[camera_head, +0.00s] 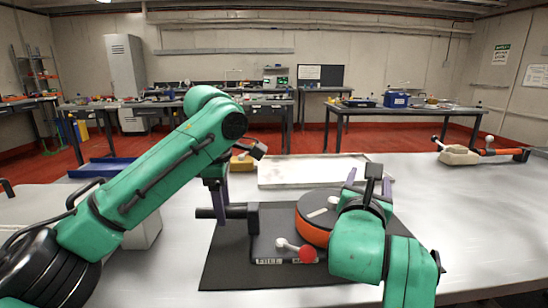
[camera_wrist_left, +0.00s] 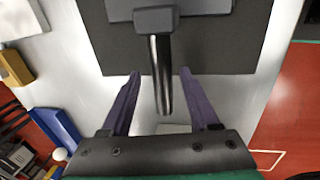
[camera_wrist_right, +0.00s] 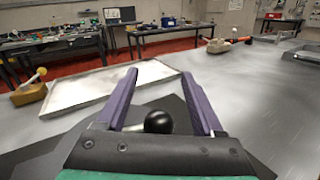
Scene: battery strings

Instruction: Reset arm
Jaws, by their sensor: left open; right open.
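A dark device (camera_head: 275,245) with an orange round body (camera_head: 313,230) and a red-knobbed lever (camera_head: 306,254) sits on a black mat (camera_head: 225,270). Its black handle (camera_head: 228,212) sticks out to the left. My left gripper (camera_wrist_left: 161,76) is open, its purple fingers apart on either side of that handle (camera_wrist_left: 161,80), with gaps visible in the left wrist view. My right gripper (camera_wrist_right: 164,72) is open above the device's right side. A black rounded knob (camera_wrist_right: 158,121) shows between its finger bases. My right arm hides part of the orange body.
A shallow white tray (camera_head: 310,171) lies behind the mat. A yellow block (camera_head: 241,163) is behind my left gripper, and a blue tray (camera_head: 101,167) is at the left. A beige tool with an orange handle (camera_head: 462,154) lies far right. The right tabletop is clear.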

